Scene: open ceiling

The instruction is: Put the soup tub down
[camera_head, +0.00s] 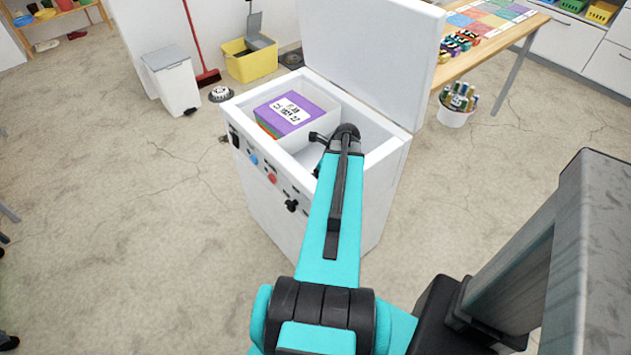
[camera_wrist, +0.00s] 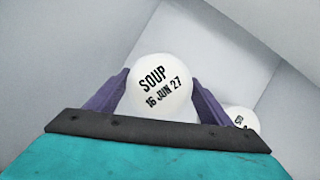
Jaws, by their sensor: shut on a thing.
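The soup tub (camera_wrist: 160,85) has a round white lid marked "SOUP 16 JUN 27" in the wrist view. My gripper (camera_wrist: 160,92) is shut on it, with one purple finger on each side. The tub is inside the open white chest (camera_head: 366,146), among its pale inner walls. My arm reaches down into the chest in the head view and hides the tub and my fingers there. I cannot tell whether the tub touches the chest floor.
Another white-lidded tub (camera_wrist: 242,119) stands close to the right finger. In the chest's left part, a white bin holds a stack of purple-topped boxes (camera_head: 290,112). The raised lid (camera_head: 372,55) stands at the back. Chest walls surround my gripper closely.

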